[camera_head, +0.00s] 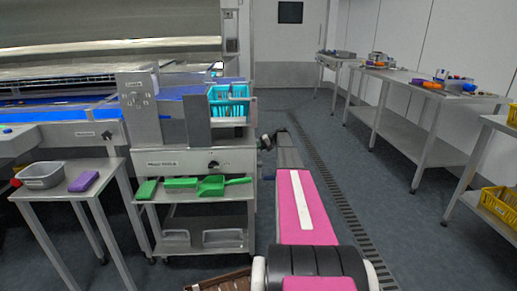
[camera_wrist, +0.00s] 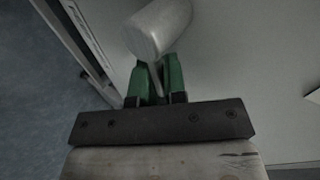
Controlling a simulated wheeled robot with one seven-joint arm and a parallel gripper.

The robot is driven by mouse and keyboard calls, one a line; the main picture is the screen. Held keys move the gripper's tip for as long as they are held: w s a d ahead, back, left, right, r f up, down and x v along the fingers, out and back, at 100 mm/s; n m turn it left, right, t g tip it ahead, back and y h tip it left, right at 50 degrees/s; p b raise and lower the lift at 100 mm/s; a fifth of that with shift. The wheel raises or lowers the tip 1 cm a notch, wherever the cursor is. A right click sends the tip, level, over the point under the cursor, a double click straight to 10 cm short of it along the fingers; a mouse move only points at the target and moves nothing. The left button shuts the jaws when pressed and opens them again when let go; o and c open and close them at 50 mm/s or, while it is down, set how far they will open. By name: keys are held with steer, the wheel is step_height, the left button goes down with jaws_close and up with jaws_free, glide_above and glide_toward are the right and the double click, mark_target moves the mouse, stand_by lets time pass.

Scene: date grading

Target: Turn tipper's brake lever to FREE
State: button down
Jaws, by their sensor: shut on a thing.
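The tipper (camera_head: 180,160) is a steel cart at centre-left in the head view, with a turquoise crate (camera_head: 229,104) at its top. My gripper (camera_head: 266,142) is at the tipper's right side, small and partly hidden in the head view. In the wrist view its two green fingers (camera_wrist: 156,84) are shut on a thin stem below a grey rounded cylinder (camera_wrist: 158,28). This looks like the brake lever; its FREE mark is not readable. A pale panel (camera_wrist: 245,75) lies behind it.
Green scoops (camera_head: 212,185) and blocks lie on the tipper's front shelf. A steel table (camera_head: 60,190) with a grey tub (camera_head: 41,175) and purple block stands at left. Steel benches (camera_head: 420,100) line the right wall. The floor between is open, with a drain grate (camera_head: 335,190).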

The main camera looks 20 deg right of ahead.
steer(key=shift+d+f+m+g, duration=0.1)
steer(key=shift+f+m+g, duration=0.2)
steer(key=shift+m+g, duration=0.1)
stand_by(0.4)
steer(key=c, duration=1.5)
jaws_free()
steer(key=shift+o, duration=0.2)
steer(key=v, duration=1)
steer(key=shift+d, duration=0.35)
steer(key=shift+s+r, duration=0.1)
